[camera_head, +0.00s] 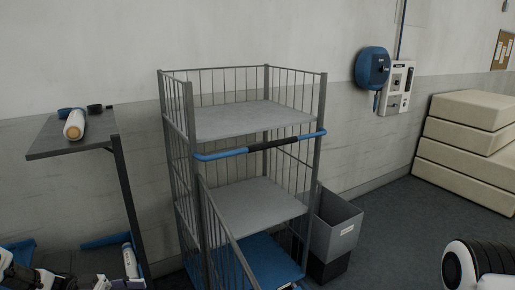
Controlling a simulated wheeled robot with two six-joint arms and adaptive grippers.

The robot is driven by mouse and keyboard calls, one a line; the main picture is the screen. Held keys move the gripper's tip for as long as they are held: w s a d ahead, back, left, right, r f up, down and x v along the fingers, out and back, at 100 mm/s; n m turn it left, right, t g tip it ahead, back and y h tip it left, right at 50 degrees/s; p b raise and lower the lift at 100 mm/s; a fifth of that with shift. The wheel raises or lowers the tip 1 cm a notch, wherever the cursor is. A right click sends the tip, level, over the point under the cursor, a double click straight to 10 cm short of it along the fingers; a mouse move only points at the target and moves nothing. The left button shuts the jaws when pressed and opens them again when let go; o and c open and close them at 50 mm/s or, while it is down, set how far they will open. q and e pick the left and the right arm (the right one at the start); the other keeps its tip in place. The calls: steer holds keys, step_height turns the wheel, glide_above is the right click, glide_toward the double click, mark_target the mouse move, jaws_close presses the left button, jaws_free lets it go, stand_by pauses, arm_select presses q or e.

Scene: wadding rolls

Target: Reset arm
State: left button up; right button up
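Parts of my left arm show at the lower left edge, cut off by the frame; I cannot make out its gripper there. A rounded white and black part of my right arm shows at the lower right corner, and its gripper is out of view. A white roll with a tan end (74,126) lies on a small grey shelf (50,146) at the left. Blue and black pieces lie behind the roll. A white cylinder (130,261) stands low beside the shelf's post, partly cut off.
A grey wire cage trolley (248,122) with a blue and black handle bar (259,147) stands in the middle. A grey bin (336,226) is at its right. Cream stacked blocks (464,150) stand at the right. A blue wall unit (372,67) hangs behind. Floor is clear right of the bin.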

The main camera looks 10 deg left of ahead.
arm_select(q)
steer(key=w+d+f+n+t+y, duration=0.2)
steer(key=w+d+n+t, duration=0.3)
steer(key=d, duration=0.4)
steer(key=s+d+f+n+g+y, duration=0.15)
steer(key=d+f+n+y, duration=0.25)
steer(key=f, duration=0.4)
steer(key=s+d+f+n+y, duration=0.2)
steer(key=d+f+n+y, duration=0.25)
steer(key=f, duration=0.25)
steer(key=s+a+f+g+y, duration=0.1)
steer(key=s+f+g+y, duration=0.1)
steer(key=s, duration=0.5)
steer(key=s+a+f+n+g+y, duration=0.1)
steer(key=s+f+g+y, duration=0.1)
steer(key=s, duration=0.6)
steer(key=s+a+f+n+g+y+b, duration=0.1)
steer(key=s+f+g+y, duration=0.2)
steer(key=s, duration=0.5)
steer(key=shift+a+g, duration=0.25)
steer(key=shift+g, duration=0.2)
arm_select(e)
steer(key=shift+w+d+f, duration=0.1)
steer(key=shift+d+f, duration=0.25)
steer(key=shift+f, duration=0.4)
